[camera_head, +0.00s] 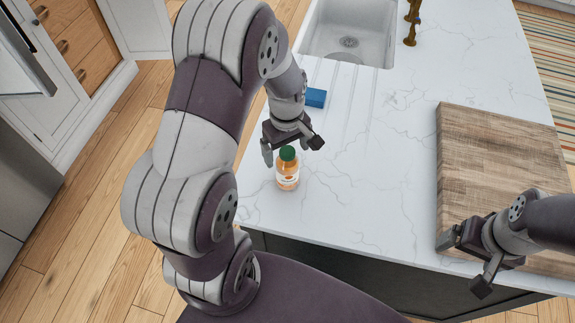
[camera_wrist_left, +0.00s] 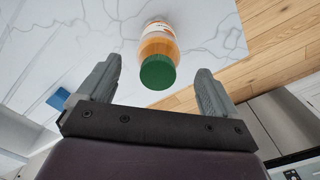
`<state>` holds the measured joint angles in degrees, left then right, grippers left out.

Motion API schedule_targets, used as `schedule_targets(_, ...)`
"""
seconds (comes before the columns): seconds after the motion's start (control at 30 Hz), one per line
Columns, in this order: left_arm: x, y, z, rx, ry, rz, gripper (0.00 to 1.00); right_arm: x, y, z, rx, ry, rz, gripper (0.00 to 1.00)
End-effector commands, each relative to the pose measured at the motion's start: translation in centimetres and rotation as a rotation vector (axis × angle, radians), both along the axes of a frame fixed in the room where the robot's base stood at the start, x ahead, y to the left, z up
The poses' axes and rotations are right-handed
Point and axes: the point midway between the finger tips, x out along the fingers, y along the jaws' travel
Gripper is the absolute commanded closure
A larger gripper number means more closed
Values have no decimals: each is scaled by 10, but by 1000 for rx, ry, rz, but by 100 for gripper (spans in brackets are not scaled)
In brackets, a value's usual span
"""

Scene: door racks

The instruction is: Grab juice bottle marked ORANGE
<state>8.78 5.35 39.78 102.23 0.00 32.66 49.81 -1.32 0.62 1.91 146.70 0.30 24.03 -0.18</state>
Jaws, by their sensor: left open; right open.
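The juice bottle (camera_head: 288,172) is orange with a green cap and a pale label. It stands upright on the white marble counter near its left edge. Lettering on the label is too small to read. My left gripper (camera_head: 291,152) is open above and behind the bottle, with the cap showing between its fingers. In the left wrist view the bottle (camera_wrist_left: 160,52) lies ahead between the spread fingers of the left gripper (camera_wrist_left: 157,92), with the cap towards me. My right gripper (camera_head: 464,262) is open and empty at the front of the cutting board.
A wooden cutting board (camera_head: 495,165) lies on the right of the counter (camera_head: 370,200). A blue sponge-like block (camera_head: 316,97) lies behind the left gripper, near the sink (camera_head: 348,35). A brass faucet (camera_head: 412,22) stands beside the sink. The counter's middle is clear.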

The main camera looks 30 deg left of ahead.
Motion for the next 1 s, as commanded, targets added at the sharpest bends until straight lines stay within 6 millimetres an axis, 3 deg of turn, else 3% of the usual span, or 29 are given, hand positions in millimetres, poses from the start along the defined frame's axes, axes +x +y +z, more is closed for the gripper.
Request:
schedule_targets(0.03,0,-1,-5,-1,6,0,7,0,0,11,0,-1,0,8)
schedule_targets(0.2,1,0,-31,0,1,0,7,0,0,13,0,-1,0,8)
schedule_targets(0.4,1,0,-34,0,-1,0,7,0,0,12,0,0,0,8)
schedule_targets(0.43,1,0,-34,0,-1,0,10,0,0,12,0,0,0,8)
schedule_targets(0.47,1,0,-34,-1,-1,0,20,0,0,12,0,-1,0,8)
schedule_targets(0.7,1,0,-33,0,0,0,98,0,0,12,0,-1,0,8)
schedule_targets(1.0,2,0,-31,1,-3,0,100,0,0,11,0,-1,0,8)
